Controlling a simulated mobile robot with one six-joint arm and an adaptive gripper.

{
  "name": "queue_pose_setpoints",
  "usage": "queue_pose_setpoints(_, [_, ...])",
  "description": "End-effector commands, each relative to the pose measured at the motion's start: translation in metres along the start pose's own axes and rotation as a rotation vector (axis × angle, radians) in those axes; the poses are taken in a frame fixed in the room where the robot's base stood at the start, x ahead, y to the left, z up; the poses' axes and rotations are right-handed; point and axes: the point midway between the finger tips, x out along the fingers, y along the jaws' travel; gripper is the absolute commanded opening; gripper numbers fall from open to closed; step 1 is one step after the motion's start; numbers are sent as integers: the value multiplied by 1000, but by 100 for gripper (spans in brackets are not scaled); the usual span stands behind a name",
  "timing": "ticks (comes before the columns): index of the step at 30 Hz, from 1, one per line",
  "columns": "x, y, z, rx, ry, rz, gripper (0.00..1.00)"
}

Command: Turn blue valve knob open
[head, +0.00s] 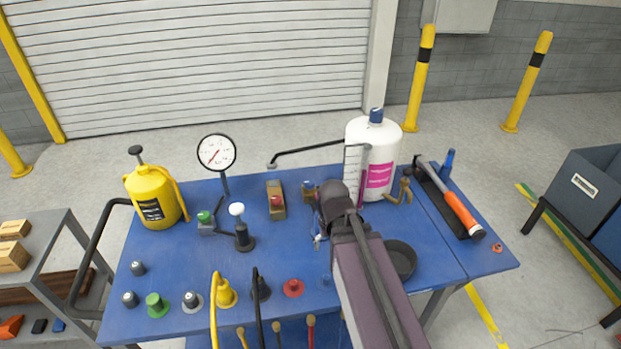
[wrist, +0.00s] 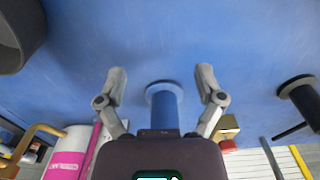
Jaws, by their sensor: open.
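The blue valve knob (wrist: 165,106) stands up from the blue tabletop on a round blue flange in the wrist view. My gripper (wrist: 161,75) is open, with one finger on each side of the knob and a visible gap on both sides. Neither finger appears to touch it. The lower end of the knob runs behind my gripper's body in that view. In the head view my gripper (head: 319,240) is over the middle of the table, and my arm mostly hides the knob there.
A white bottle (head: 377,183) with a pink label stands at the back right. A black dish (head: 401,260) sits right of my arm. A red knob (head: 293,288) and a black post with a white top (head: 241,235) are to the left. A hammer (head: 455,208) lies at the right.

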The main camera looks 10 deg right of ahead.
Motion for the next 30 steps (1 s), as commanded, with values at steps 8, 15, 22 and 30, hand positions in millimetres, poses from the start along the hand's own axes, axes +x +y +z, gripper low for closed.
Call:
queue_pose_setpoints(8, [-58, -6, -40, 43, 13, -1, 87])
queue_pose_setpoints(15, [-95, -6, -74, 88, 23, -2, 87])
queue_pose_setpoints(22, [-120, -7, -147, 192, 20, -3, 87])
queue_pose_setpoints(30, [-135, -10, -240, 353, 2, -1, 87])
